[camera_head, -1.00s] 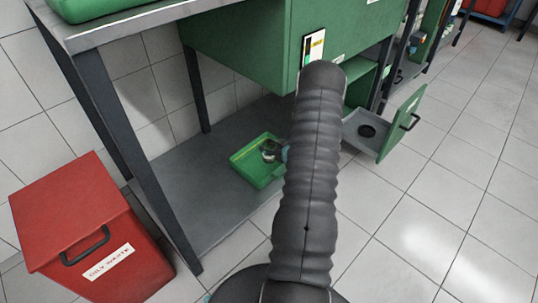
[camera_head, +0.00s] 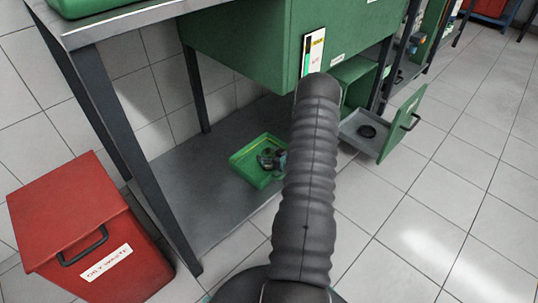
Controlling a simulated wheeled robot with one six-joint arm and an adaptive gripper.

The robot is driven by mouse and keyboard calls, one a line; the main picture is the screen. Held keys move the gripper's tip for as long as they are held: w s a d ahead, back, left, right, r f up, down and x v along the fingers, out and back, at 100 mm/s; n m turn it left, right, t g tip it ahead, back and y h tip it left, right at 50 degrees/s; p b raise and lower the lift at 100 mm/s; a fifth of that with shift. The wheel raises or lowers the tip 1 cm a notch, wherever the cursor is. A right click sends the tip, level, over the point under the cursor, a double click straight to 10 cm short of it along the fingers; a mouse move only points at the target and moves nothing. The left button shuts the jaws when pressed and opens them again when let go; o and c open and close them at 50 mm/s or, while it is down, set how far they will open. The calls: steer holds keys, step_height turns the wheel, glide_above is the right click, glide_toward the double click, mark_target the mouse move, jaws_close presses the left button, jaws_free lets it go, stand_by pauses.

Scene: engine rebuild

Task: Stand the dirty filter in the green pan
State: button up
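The green pan (camera_head: 246,159) lies on the lower grey shelf under the bench. My arm crosses the middle of the view and hides the area to the right of the pan. The end of my gripper (camera_head: 268,160) shows as a small dark shape with blue-green parts, over the right part of the pan. Its fingers are too small and too covered to tell whether they are open or shut. The dirty filter cannot be made out clearly now; it may be hidden by my gripper.
A red oily waste bin (camera_head: 80,215) stands on the floor at the left. A bench leg (camera_head: 135,165) rises beside it. An open green drawer (camera_head: 358,138) holding a dark ring (camera_head: 367,131) sticks out at the right. The green cabinet (camera_head: 250,45) hangs above the shelf.

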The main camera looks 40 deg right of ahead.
steer(key=shift+r, duration=0.15)
steer(key=shift+s+r, duration=0.1)
steer(key=shift+s, duration=0.05)
steer(key=p+v, duration=0.1)
steer(key=v, duration=1.1)
steer(key=w+a+r+n+g+h, duration=0.1)
steer(key=w+r+g, duration=0.15)
steer(key=r, duration=0.35)
steer(key=w+a+r+g+h, duration=0.1)
steer(key=w+a+r, duration=0.1)
steer(key=w+r, duration=0.35)
steer(key=s+a+r+g+h, duration=0.1)
steer(key=a+r, duration=0.4)
steer(key=r, duration=0.2)
steer(key=s+a+r+h, duration=0.1)
steer(key=a+r, duration=0.3)
steer(key=r, duration=0.4)
steer(key=s+a+r+m+g+y, duration=0.1)
steer(key=s+a+r, duration=0.3)
steer(key=a, duration=0.3)
steer(key=s+a+r+g, duration=0.1)
steer(key=s+a+r, duration=0.3)
steer(key=a, duration=0.2)
steer(key=s+a+r+g+y, duration=0.1)
steer(key=s+a+r+y, duration=0.1)
steer(key=s+a, duration=1)
steer(key=s+y, duration=0.1)
steer(key=s, duration=0.2)
steer(key=shift+a+r, duration=0.3)
steer(key=shift+a, duration=0.05)
